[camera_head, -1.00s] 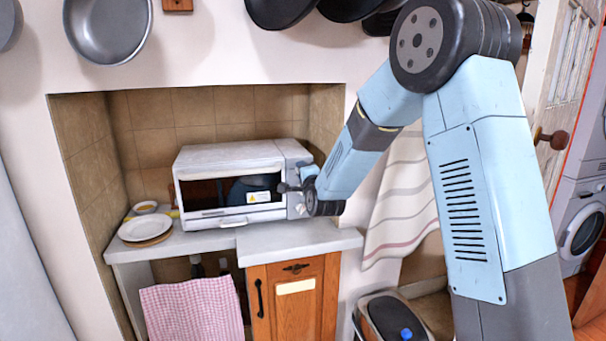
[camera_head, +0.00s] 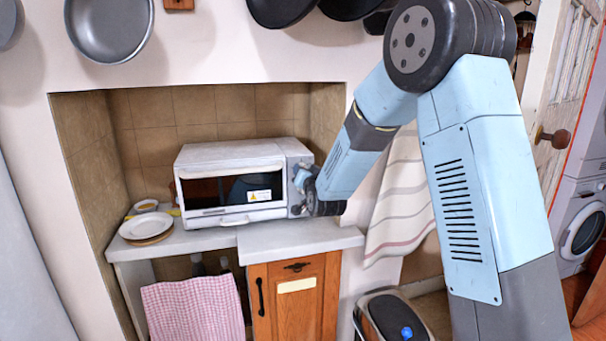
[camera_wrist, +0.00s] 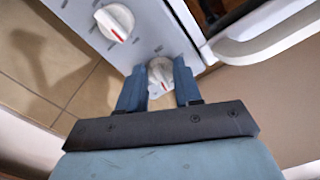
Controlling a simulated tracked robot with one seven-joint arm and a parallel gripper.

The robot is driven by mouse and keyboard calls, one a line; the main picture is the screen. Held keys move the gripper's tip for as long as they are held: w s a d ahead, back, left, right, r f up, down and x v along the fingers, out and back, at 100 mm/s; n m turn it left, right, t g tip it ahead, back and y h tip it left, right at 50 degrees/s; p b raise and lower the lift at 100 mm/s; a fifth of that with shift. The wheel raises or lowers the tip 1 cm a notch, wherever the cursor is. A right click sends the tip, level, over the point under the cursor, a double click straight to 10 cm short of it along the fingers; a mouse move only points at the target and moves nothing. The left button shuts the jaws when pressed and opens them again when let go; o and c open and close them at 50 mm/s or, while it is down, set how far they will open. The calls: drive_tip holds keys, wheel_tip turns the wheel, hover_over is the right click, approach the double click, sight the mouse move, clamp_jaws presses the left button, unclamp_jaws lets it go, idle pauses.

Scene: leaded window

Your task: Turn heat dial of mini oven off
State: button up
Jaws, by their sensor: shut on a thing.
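The mini oven (camera_head: 228,152) is white and stands on the counter in the alcove, its control panel on the right side. In the wrist view a white dial (camera_wrist: 160,72) with a red pointer mark sits between the two blue fingers of my gripper (camera_wrist: 159,84), which is shut on it. A second white dial (camera_wrist: 114,22) with a red mark is free on the same panel (camera_wrist: 150,25). In the head view my gripper (camera_head: 301,181) is at the panel and hides much of it. Which dial sets the heat cannot be read.
The oven door handle (camera_wrist: 270,32) is close beside the fingers in the wrist view. Plates (camera_head: 146,228) and a small bowl (camera_head: 146,206) stand left of the oven. The counter (camera_head: 300,236) in front is clear. A bin (camera_head: 395,318) is below right.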

drive_tip(key=n, duration=0.5)
drive_tip(key=shift+d, duration=0.15)
drive_tip(key=shift+w+n, duration=0.1)
drive_tip(key=shift+n, duration=0.2)
idle(0.3)
drive_tip(key=o, duration=1)
drive_tip(key=shift+o, duration=0.2)
drive_tip(key=v, duration=1.3)
drive_tip(key=shift+s, duration=0.4)
drive_tip(key=shift+d, duration=0.1)
